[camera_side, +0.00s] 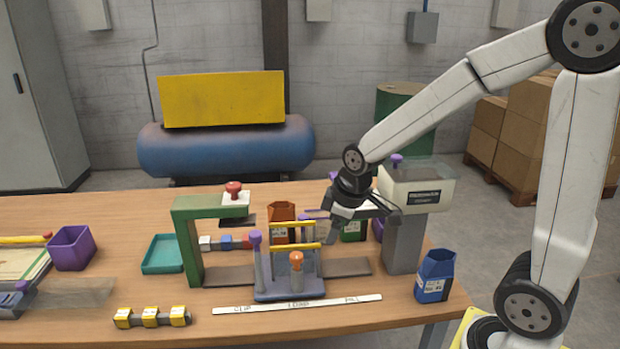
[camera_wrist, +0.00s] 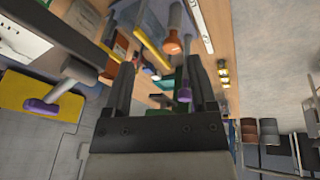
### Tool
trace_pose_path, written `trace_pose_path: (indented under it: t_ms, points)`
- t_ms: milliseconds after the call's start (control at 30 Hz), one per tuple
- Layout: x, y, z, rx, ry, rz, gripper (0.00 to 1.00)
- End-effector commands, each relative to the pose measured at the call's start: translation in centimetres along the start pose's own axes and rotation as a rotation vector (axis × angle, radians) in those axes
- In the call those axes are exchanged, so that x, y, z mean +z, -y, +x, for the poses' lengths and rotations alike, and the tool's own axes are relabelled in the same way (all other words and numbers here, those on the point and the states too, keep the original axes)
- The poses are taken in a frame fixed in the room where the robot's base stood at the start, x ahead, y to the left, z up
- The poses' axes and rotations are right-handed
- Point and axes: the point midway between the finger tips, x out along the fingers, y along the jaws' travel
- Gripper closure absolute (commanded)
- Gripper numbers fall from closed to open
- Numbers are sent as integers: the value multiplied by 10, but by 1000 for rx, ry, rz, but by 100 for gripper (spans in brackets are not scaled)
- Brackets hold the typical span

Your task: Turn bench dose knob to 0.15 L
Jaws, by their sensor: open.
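I cannot tell for certain which knob is the bench dose knob, and no 0.15 L mark is readable. An orange-topped knob (camera_side: 296,259) stands on the blue-grey fixture (camera_side: 290,289) mid-bench; an orange knob also shows in the wrist view (camera_wrist: 172,46). A purple-topped post (camera_side: 256,240) stands at the fixture's left. Another purple knob (camera_side: 397,160) is on the cream hopper (camera_side: 418,190). My gripper (camera_side: 362,218) is open and empty, above the bench between the fixture and the hopper. Its fingers are spread in the wrist view (camera_wrist: 163,88), with a purple knob (camera_wrist: 184,95) visible beyond them.
A green press frame (camera_side: 187,245) with a red knob (camera_side: 233,188) stands left of the fixture. Orange (camera_side: 281,212) and blue (camera_side: 435,275) sacks stand on the bench.

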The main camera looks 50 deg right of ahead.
Motion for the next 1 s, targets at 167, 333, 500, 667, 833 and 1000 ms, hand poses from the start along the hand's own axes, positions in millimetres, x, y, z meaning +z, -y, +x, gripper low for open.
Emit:
trace_pose_path:
  t_ms: [167, 333, 500, 667, 833, 1000]
  points:
    - [10, 19, 8, -17, 12, 83, 27]
    - [21, 36, 15, -31, 25, 166, 27]
    - [33, 52, 21, -43, 39, 248, 27]
    - [44, 66, 26, -52, 54, 321, 27]
    - [52, 76, 30, -57, 64, 377, 27]
    - [57, 81, 31, -59, 69, 406, 27]
